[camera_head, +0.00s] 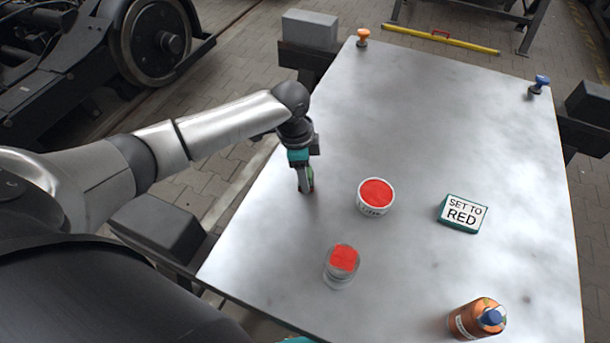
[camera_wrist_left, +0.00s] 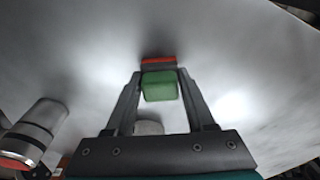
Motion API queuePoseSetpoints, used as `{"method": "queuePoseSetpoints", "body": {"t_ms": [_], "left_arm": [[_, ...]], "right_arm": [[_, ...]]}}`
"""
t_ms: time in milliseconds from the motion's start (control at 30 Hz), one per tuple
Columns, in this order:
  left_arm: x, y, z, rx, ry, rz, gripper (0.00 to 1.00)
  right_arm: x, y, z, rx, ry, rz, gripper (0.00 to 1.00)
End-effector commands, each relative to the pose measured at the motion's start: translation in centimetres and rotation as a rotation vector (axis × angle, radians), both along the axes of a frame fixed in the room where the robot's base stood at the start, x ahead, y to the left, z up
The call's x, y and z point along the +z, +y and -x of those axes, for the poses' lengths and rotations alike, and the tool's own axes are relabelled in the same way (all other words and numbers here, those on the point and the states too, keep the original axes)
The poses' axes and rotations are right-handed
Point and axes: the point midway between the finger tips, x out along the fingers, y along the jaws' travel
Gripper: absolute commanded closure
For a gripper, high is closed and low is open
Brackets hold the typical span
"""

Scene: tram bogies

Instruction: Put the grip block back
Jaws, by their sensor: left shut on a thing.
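My left gripper (camera_head: 305,188) points down over the left part of the metal table, left of the red-topped tub. It is shut on a green block, taken here as the grip block (camera_wrist_left: 160,87), which sits between the two fingers in the left wrist view. In the head view only a narrow green edge of the block (camera_head: 311,178) shows beside the fingers. A dark piece with a red edge (camera_wrist_left: 158,61) shows just beyond the block in the wrist view; I cannot tell whether it is joined to it. Whether the block touches the table is unclear. My right gripper is not in view.
On the table (camera_head: 420,120) stand a white tub with a red top (camera_head: 376,195), a clear jar with red contents (camera_head: 341,265), a "SET TO RED" sign (camera_head: 462,213) and an orange bottle (camera_head: 477,318). Orange (camera_head: 362,38) and blue (camera_head: 540,84) knobs stand at the far corners. The far middle is clear.

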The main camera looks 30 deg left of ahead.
Motion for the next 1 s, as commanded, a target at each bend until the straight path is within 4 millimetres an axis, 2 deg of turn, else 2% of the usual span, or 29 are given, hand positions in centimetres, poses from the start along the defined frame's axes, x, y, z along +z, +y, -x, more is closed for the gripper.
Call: {"method": "queuePoseSetpoints", "body": {"t_ms": [367,400,667,900,1000], "left_arm": [[-0.49,-0.02,-0.05,0.0,-0.001,0.0,0.9],[-0.57,-0.01,-0.04,0.0,-0.001,0.0,0.44],[-0.52,-0.02,-0.04,0.0,-0.001,0.0,0.16],[-0.46,-0.01,-0.05,0.0,-0.001,0.0,0.16],[0.14,0.01,-0.08,-0.001,-0.004,0.0,0.16]], "right_arm": [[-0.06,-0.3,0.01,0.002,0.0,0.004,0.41],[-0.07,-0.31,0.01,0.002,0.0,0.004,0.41],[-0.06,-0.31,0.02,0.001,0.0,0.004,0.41],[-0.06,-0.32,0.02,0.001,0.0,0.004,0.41],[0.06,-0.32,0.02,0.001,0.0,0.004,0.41]]}}
